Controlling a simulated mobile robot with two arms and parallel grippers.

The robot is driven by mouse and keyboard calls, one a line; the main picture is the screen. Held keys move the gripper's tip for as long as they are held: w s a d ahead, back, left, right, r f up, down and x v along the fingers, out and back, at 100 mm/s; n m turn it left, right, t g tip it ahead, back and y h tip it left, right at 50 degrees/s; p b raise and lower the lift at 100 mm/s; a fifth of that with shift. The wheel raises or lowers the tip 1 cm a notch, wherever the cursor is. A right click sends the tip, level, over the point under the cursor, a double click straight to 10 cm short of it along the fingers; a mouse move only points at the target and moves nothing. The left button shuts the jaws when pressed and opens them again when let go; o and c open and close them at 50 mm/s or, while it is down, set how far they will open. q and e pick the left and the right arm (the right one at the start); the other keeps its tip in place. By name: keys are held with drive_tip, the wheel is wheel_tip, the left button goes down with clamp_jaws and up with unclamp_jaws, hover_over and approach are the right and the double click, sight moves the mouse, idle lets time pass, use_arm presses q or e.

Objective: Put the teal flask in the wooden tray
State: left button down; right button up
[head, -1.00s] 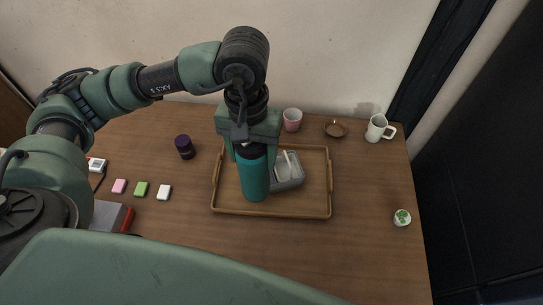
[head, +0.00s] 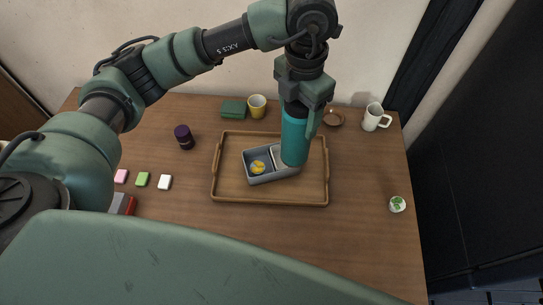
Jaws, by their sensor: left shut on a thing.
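The teal flask (head: 294,140) is upright, slightly tilted in the picture, in my left gripper (head: 300,112), which is shut on its upper part. The flask shows in front of the right part of the wooden tray (head: 270,203) and covers part of the grey divided box (head: 272,180) in it. I cannot tell whether its base touches anything. The box holds a small yellow thing (head: 258,167) in its left compartment; its right one is partly hidden. My right gripper is not in view.
A yellow cup (head: 257,106) and a green box (head: 233,108) stand behind the tray. A brown dish (head: 334,118) and a white mug (head: 373,117) are at back right. A purple jar (head: 184,137) is left of the tray. The tray's front and left floor is bare.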

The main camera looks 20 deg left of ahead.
use_arm(q)
drive_tip(key=n, duration=0.1)
drive_tip(key=d+n, duration=0.1)
drive_tip(key=w+n, duration=0.1)
drive_tip(key=n, duration=0.1)
drive_tip(key=shift+d+r, duration=0.15)
drive_tip(key=shift+r, duration=0.2)
wheel_tip(320, 180, down, 20)
drive_tip(key=n+p, duration=0.3)
drive_tip(key=p, duration=0.2)
drive_tip(key=shift+w+d+r+n, duration=0.2)
drive_tip(key=shift+w+d+n, duration=0.15)
drive_tip(key=shift+d+n, duration=0.1)
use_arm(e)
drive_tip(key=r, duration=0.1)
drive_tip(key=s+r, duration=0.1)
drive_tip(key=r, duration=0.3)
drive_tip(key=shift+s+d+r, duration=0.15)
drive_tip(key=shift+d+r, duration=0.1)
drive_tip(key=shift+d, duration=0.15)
use_arm(q)
drive_tip(key=shift+f, duration=0.1)
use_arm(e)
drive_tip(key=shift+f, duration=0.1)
use_arm(q)
drive_tip(key=shift+c, duration=1.8)
unclamp_jaws()
drive_tip(key=shift+s, duration=0.1)
